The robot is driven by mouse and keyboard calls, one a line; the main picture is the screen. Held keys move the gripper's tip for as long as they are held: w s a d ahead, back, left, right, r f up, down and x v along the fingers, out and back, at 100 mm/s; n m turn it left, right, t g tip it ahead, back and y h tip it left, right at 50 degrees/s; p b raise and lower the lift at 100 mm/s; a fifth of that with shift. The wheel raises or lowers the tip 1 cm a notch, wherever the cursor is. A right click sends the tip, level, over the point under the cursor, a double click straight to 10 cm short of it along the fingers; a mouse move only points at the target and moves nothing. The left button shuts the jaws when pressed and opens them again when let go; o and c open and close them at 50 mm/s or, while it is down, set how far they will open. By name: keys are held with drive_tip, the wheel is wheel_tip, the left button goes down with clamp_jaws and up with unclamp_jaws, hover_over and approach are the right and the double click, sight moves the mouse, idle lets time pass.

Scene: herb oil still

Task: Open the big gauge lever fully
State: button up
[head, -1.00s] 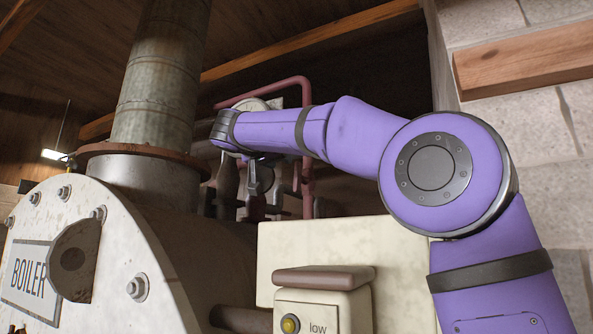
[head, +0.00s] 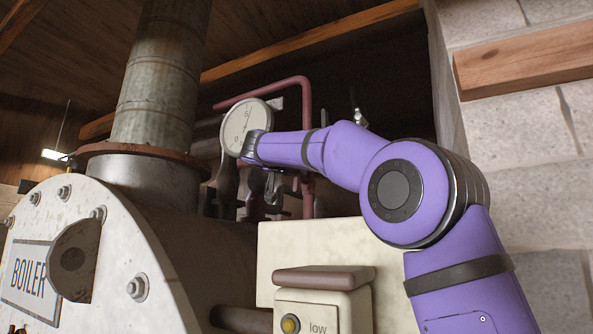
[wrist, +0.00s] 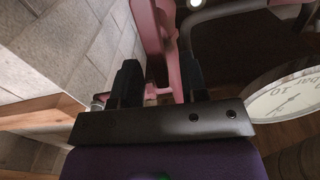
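The big round gauge (head: 243,124), with a pale dial, stands on the pipework behind the boiler in the head view; my wrist hides part of its right edge. Its dial also shows at the right of the wrist view (wrist: 288,104). My gripper (head: 271,190) hangs just below and right of the gauge. In the wrist view my gripper (wrist: 158,82) has its two dark fingers apart, with a pink bar or pipe (wrist: 156,35) showing between and beyond them. I cannot tell whether they touch it. I cannot clearly pick out the gauge's lever.
The boiler (head: 75,235) and its flue (head: 158,75) fill the left. A pink pipe (head: 307,100) rises behind my arm. A cream box with a low label (head: 318,305) stands in front. A block wall (head: 530,125) is close on the right.

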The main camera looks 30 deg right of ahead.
drive_tip(key=shift+w+d, duration=0.25)
drive_tip(key=shift+d, duration=0.2)
clamp_jaws()
drive_tip(key=shift+w+a+n, duration=0.1)
drive_tip(key=shift+n, duration=0.7)
unclamp_jaws()
